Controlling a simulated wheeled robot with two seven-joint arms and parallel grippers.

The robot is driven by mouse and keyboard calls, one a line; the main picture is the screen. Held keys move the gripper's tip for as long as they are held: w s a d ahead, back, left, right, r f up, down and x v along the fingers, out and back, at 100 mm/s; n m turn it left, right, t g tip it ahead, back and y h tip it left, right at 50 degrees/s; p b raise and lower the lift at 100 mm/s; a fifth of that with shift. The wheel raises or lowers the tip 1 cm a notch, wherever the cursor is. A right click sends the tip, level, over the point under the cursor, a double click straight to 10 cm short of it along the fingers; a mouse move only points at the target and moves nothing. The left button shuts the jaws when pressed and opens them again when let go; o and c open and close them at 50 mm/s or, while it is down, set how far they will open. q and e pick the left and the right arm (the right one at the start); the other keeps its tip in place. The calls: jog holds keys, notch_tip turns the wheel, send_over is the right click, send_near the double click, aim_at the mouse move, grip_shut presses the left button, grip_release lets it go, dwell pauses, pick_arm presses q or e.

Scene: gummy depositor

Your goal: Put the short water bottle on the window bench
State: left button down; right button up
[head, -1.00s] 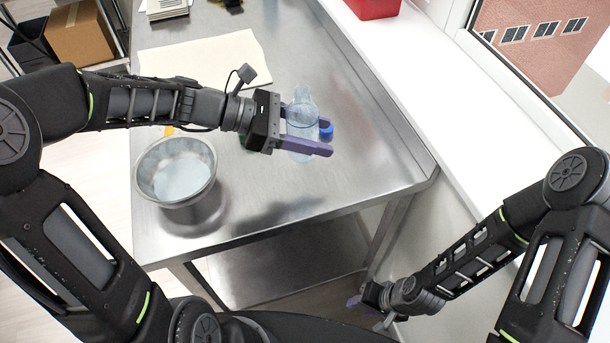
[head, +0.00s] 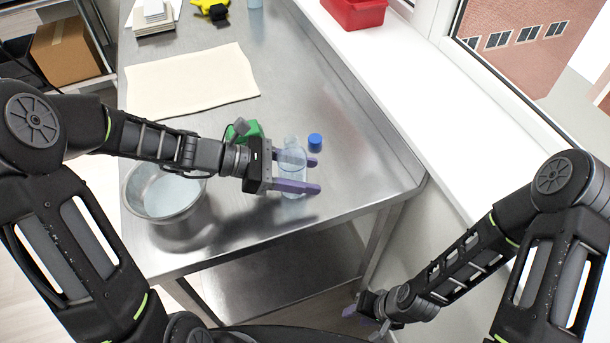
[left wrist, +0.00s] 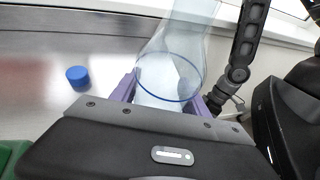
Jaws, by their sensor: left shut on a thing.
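The short water bottle (head: 292,182) is clear and roughly upright over the metal table (head: 335,190), near its front right part. My left gripper (head: 302,174) is shut on it, a purple finger on either side. In the left wrist view the clear bottle (left wrist: 185,30) fills the space between the fingers, its blue-edged round end towards the camera. I cannot tell whether its base touches the table. The window bench (head: 455,95) is the long white ledge right of the table. My right gripper (head: 364,320) is low in front of the table, seemingly open and empty, away from the bottle.
A blue cap-like piece (head: 315,142) stands just beyond the bottle. A green object (head: 247,131) is partly behind my left wrist. A metal bowl (head: 130,188) is to the left, a cream cloth (head: 190,80) behind. A red bin (head: 355,12) stands at the bench's far end; the nearer bench is clear.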

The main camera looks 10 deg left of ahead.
pick_arm(q)
jog(key=shift+f, duration=0.6)
jog(key=c, duration=0.6)
grip_release()
jog(key=shift+f, duration=0.1)
jog(key=shift+o, duration=0.2)
jog(key=b+v, duration=0.1)
jog(key=v, duration=1.1)
